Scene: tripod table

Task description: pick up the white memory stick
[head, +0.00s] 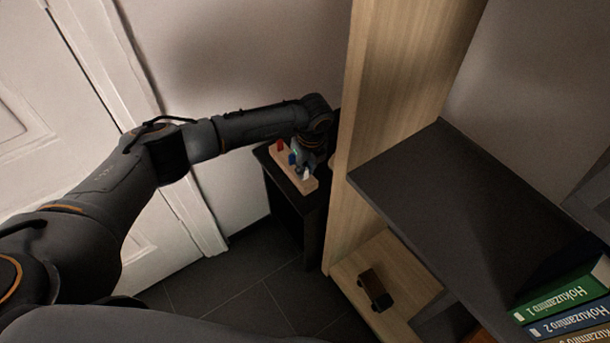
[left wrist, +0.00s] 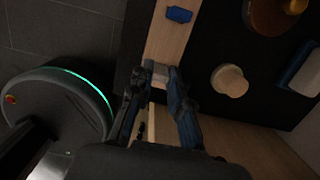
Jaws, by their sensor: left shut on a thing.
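The white memory stick (head: 306,173) shows at the fingertips of my left gripper (head: 304,167), above the near end of a light wooden board. In the left wrist view the pale stick (left wrist: 155,70) sits between the two fingertips of the left gripper (left wrist: 158,74), which is shut on it. I cannot tell whether the stick still touches the board. The wooden board (head: 306,186) lies on a small dark table (head: 282,188). A red stick (head: 280,146) and a blue stick (head: 292,158) stand on it; the blue one also shows in the left wrist view (left wrist: 179,15). My right gripper is not in view.
A wooden shelf unit (head: 385,90) stands close to the table's right side, with a dark shelf (head: 450,190) and books (head: 565,295). A white door (head: 60,110) is at left. Dark floor tiles (head: 235,290) are clear.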

